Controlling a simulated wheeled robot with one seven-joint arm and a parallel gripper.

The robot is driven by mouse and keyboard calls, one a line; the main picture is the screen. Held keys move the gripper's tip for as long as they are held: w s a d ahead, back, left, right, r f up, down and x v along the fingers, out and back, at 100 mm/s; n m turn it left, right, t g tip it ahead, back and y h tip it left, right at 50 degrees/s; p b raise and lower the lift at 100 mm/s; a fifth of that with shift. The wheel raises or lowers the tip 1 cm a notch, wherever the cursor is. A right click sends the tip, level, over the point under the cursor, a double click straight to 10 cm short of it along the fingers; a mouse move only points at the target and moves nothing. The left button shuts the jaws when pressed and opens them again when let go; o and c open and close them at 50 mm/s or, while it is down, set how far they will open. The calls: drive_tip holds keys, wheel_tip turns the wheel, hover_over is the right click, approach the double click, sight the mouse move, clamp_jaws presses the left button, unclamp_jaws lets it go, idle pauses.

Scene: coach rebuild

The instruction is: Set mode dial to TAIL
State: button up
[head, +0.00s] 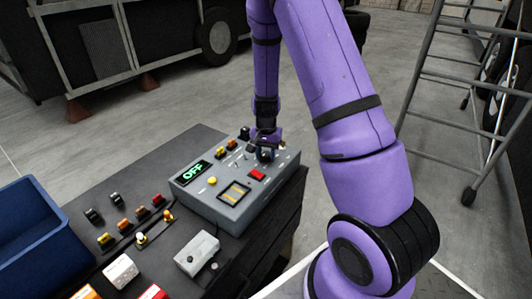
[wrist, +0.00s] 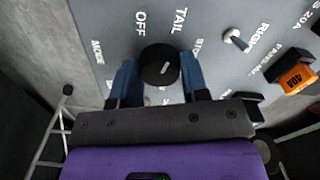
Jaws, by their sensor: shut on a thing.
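The mode dial (wrist: 160,63) is a round black knob with a short white mark, on a grey control box (head: 228,216). OFF and TAIL are printed above it in the wrist view, with MODE to the left and a partly hidden label to the right. The white mark points up and slightly right; I cannot tell exactly which label it meets. My gripper (wrist: 158,71) is shut on the dial, one blue finger on each side. In the head view my gripper (head: 266,148) hides most of the dial. The green display (head: 193,173) reads OFF.
A toggle switch (wrist: 236,40) and an orange fuse (wrist: 298,76) sit right of the dial. A red button (head: 257,175) is on the box. Loose fuses, a small grey box (head: 197,254) and a blue bin (head: 38,232) share the bench. A ladder (head: 455,100) stands right.

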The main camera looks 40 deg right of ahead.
idle(0.4)
drive_tip(key=o, duration=0.9)
drive_tip(key=shift+r, duration=0.1)
wheel_tip(320, 180, up, 11)
drive_tip(key=shift+f, duration=0.2)
drive_tip(key=shift+r, duration=0.1)
wheel_tip(320, 180, up, 9)
drive_tip(key=n+t, duration=0.1)
drive_tip(key=n, duration=0.1)
hover_over(266, 154)
drive_tip(key=s+a, duration=0.4)
drive_tip(key=s+a+r+n+t, duration=0.2)
drive_tip(key=s+a+r+n, duration=0.1)
drive_tip(key=s+r, duration=0.4)
drive_tip(key=s+a+r+n+t, duration=0.1)
drive_tip(key=s+a+r+n, duration=0.25)
drive_tip(key=s+r, duration=0.3)
drive_tip(key=shift+n+t, duration=0.6)
drive_tip(key=shift+n, duration=0.35)
drive_tip(key=s, duration=0.3)
drive_tip(key=s+a+r, duration=0.1)
drive_tip(key=s, duration=0.2)
drive_tip(key=s+a, duration=0.1)
drive_tip(key=s, duration=0.2)
drive_tip(key=shift+a+r, duration=0.2)
drive_tip(key=shift+r, duration=0.15)
